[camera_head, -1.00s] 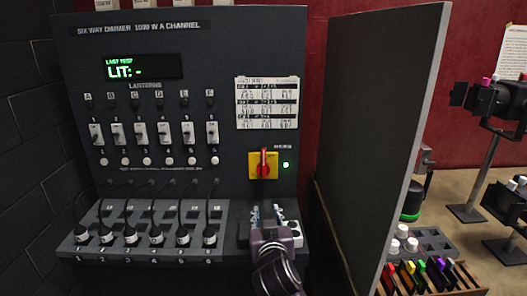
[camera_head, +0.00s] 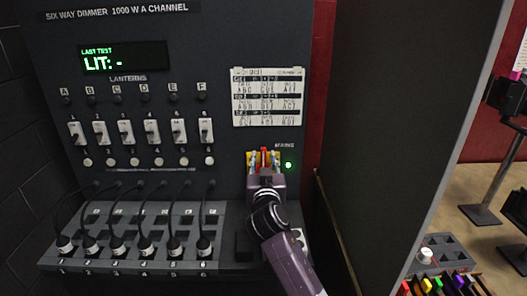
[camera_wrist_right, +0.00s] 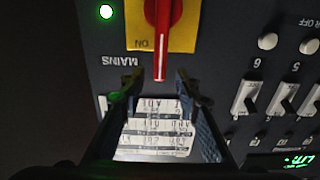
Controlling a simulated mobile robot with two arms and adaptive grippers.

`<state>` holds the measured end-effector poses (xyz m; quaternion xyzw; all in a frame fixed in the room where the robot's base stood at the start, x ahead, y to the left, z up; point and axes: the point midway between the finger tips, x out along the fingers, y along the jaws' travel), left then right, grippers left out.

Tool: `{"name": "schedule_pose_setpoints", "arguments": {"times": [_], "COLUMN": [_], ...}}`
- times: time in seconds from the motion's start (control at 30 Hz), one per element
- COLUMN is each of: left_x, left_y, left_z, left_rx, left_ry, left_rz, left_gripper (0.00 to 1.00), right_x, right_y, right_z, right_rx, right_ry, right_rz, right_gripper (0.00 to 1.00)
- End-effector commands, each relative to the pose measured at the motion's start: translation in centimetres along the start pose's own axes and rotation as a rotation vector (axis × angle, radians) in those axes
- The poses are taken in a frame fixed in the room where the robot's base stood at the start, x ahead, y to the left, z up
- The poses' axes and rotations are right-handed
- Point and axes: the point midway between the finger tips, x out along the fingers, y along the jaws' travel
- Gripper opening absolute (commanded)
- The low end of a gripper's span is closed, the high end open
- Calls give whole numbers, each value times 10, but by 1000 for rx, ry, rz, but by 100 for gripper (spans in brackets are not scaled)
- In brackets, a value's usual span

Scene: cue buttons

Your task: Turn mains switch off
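The mains switch is a red rotary handle on a yellow plate (camera_wrist_right: 184,38) on the dark dimmer panel. In the right wrist view the red handle (camera_wrist_right: 161,45) points along the plate's "ON" mark. A green lamp (camera_head: 288,165) beside it is lit. My right gripper (camera_head: 264,160) is in front of the switch and partly covers it in the head view. In the right wrist view its two fingers (camera_wrist_right: 159,82) are apart, one on each side of the handle's tip, with a gap showing on both sides. My left gripper is not in view.
The panel carries a display (camera_head: 123,58) reading "LIT: -", a row of lantern switches (camera_head: 126,132) and a paper chart (camera_head: 267,97). Cables plug into a ledge (camera_head: 140,262) below. A dark upright partition (camera_head: 390,120) stands close on the right.

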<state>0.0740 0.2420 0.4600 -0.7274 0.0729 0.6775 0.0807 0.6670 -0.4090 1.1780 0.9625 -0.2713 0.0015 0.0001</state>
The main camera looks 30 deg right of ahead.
Motion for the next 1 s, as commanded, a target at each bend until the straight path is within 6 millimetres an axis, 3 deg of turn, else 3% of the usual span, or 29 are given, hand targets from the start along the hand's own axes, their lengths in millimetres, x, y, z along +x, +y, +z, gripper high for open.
{"name": "schedule_pose_setpoints", "arguments": {"times": [0.23, 0.4, 0.6, 0.87, 1.0], "left_x": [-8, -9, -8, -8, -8], "left_y": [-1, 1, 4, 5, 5], "left_z": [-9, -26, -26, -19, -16], "left_rx": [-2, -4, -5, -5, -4], "left_ry": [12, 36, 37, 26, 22], "left_rz": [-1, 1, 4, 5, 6], "left_gripper": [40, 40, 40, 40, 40], "right_x": [23, 27, 27, 27, 27], "right_y": [0, 0, 0, 0, 0], "right_z": [0, 0, 0, 0, 0], "right_rx": [-2, 0, 0, -1, -1], "right_ry": [-1, 0, 0, 0, 0], "right_rz": [1, 0, 0, 0, 0], "right_gripper": [30, 30, 30, 2, 0]}}
